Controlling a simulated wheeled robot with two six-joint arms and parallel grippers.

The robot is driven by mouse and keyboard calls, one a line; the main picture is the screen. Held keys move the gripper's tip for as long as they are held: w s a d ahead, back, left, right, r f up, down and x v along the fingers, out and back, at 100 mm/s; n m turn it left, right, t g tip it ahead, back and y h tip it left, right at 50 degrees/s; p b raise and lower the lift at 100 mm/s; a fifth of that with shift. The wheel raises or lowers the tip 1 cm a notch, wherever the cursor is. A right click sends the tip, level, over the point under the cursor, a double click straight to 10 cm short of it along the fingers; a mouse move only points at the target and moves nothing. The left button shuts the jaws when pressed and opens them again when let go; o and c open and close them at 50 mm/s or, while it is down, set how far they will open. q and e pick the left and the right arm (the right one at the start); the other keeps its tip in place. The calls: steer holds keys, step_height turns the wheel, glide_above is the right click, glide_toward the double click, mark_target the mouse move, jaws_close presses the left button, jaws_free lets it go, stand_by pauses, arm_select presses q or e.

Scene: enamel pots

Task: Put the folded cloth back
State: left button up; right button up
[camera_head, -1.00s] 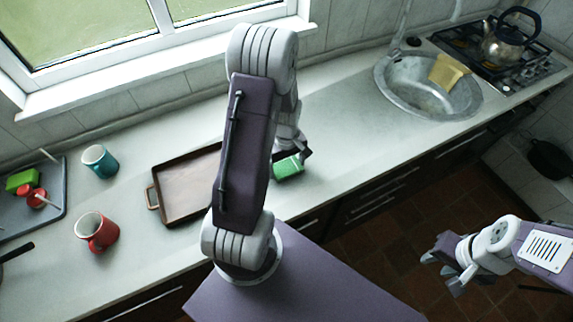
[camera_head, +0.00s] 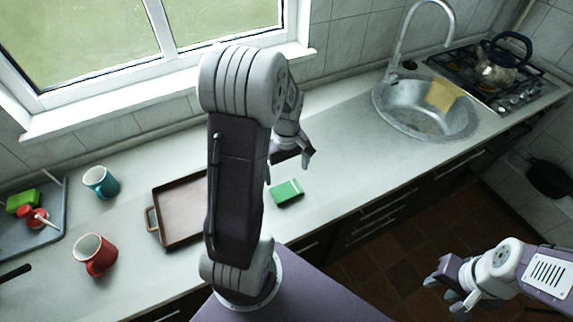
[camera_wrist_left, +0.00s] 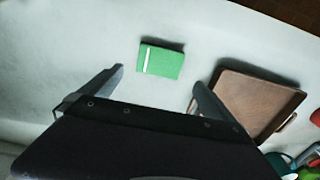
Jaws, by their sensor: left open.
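A green folded cloth (camera_head: 286,193) with a white stripe lies flat on the counter, right of the brown tray. It also shows in the left wrist view (camera_wrist_left: 161,61), just beyond my fingertips. My left gripper (camera_head: 304,160) is open and empty, above the counter and apart from the cloth. Its two spread fingers show in the left wrist view (camera_wrist_left: 158,80). My right gripper (camera_head: 447,292) is open and empty over the floor at the lower right. A yellow cloth (camera_head: 443,95) hangs over the sink's rim.
The brown tray (camera_head: 180,208) is partly hidden by my left arm. A teal mug (camera_head: 101,182) and a red mug (camera_head: 95,255) stand left of it. A grey rack (camera_head: 48,225) holds a green block. The sink (camera_head: 400,112) and hob lie right; the counter between is clear.

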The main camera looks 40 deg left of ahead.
arm_select(q)
steer(key=s+d+m+t, duration=0.1)
steer(key=s+d+m, duration=0.5)
steer(key=d+m, duration=0.5)
steer(key=shift+s+d+r+m, duration=0.2)
steer(key=shift+d+r+m, duration=0.15)
steer(key=shift+m, duration=0.35)
